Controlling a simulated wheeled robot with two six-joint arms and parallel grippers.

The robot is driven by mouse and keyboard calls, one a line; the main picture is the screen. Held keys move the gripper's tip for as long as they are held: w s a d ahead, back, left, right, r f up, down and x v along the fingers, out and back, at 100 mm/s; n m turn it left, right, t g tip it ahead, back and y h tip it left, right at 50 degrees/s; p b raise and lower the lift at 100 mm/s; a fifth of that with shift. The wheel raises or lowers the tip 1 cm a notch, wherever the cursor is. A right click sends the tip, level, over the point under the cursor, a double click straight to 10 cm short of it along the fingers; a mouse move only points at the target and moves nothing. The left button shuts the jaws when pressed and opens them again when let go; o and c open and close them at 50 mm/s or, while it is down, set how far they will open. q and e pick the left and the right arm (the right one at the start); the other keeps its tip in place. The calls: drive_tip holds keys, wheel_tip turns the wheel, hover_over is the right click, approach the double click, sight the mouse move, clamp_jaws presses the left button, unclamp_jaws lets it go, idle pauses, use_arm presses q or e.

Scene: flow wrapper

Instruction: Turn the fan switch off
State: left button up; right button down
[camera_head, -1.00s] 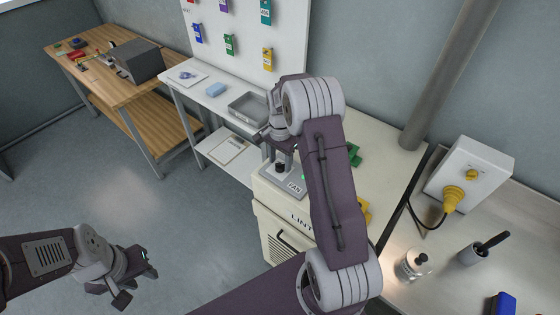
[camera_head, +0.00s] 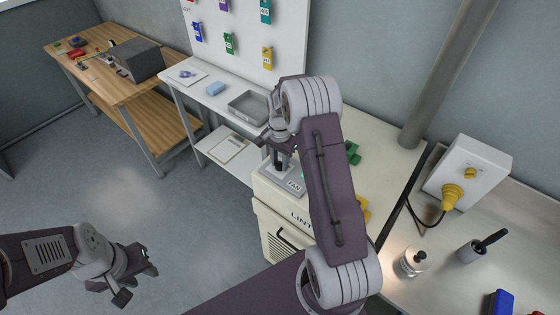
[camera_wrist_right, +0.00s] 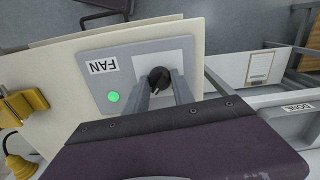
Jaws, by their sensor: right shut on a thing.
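The fan switch is a black round knob (camera_wrist_right: 158,80) with a pale mark, on a grey panel (camera_wrist_right: 127,84) labelled FAN. A green light (camera_wrist_right: 113,97) glows beside it. In the head view the panel (camera_head: 295,186) lies on top of the cream cabinet. My right gripper (camera_head: 279,167) points down at the panel. In the right wrist view its two fingers (camera_wrist_right: 160,86) are on either side of the knob, shut on it. My left gripper (camera_head: 137,283) is empty and open, low at the left, far from the panel.
The cream cabinet (camera_head: 273,233) carries green and yellow parts (camera_head: 353,153) behind my right arm. A white bench with a grey tray (camera_head: 248,108) stands behind. At right, a counter holds a socket box (camera_head: 468,172) with a yellow plug and a glass bottle (camera_head: 412,263).

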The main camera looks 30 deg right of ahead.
drive_tip(key=n, duration=0.4)
drive_tip(key=shift+r+p, duration=0.1)
drive_tip(key=shift+p, duration=0.3)
drive_tip(key=n, duration=0.4)
drive_tip(key=shift+n+p, duration=0.3)
drive_tip(key=shift+p, duration=0.05)
drive_tip(key=n, duration=0.4)
drive_tip(key=shift+w+n, duration=0.1)
drive_tip(key=shift+n, duration=0.2)
drive_tip(key=shift+n+p, duration=0.35)
drive_tip(key=shift+n, duration=1.45)
drive_tip(key=c, duration=1.1)
unclamp_jaws()
